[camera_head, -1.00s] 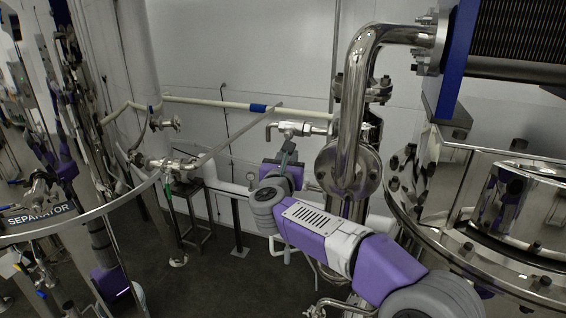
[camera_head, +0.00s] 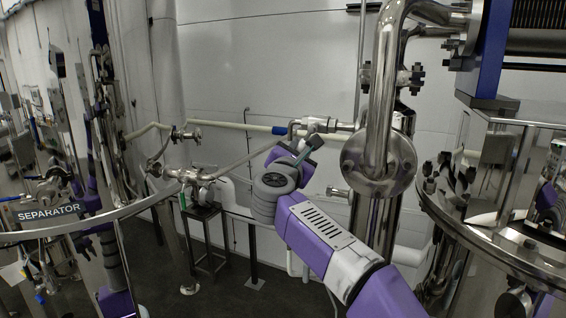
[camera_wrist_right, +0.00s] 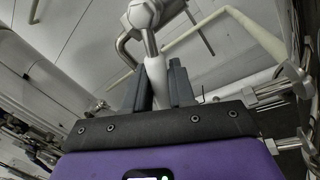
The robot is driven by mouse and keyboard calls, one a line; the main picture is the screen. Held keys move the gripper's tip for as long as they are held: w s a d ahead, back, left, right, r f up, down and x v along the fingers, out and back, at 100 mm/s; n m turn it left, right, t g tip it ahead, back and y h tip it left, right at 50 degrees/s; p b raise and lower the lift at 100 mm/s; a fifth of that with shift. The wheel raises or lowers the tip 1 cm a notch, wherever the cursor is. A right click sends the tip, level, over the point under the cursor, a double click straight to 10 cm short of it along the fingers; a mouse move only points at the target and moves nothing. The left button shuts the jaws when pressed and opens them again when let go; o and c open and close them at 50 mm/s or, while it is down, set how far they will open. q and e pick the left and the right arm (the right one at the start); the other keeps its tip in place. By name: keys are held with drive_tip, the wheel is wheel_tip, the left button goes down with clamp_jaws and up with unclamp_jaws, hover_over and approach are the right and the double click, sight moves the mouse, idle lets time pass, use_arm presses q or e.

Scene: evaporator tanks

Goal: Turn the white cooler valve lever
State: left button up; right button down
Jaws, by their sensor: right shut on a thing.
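The cooler valve (camera_head: 316,125) is a steel valve on the thin pipe by the back wall, left of the thick bent pipe. Its white lever (camera_wrist_right: 158,78) shows in the right wrist view, running down from the steel valve body (camera_wrist_right: 143,14). My right gripper (camera_wrist_right: 158,88) is shut on the lever, with one dark finger on each side of it. In the head view my right gripper (camera_head: 302,152) is just below the valve, and the lever is mostly hidden there by the gripper. My left gripper is not in view.
The thick bent steel pipe (camera_head: 382,110) with a round flange stands right of my gripper. A shiny tank (camera_head: 480,215) is at the right. A curved rail (camera_head: 140,204) and separator sign (camera_head: 48,213) are at the left. A small steel stand (camera_head: 206,240) stands behind.

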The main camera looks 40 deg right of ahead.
drive_tip(key=shift+w+r, duration=0.1)
idle(0.3)
drive_tip(key=c, duration=1.1)
unclamp_jaws()
drive_tip(key=b+v, duration=0.2)
drive_tip(key=v, duration=0.5)
drive_tip(key=shift+a, duration=0.35)
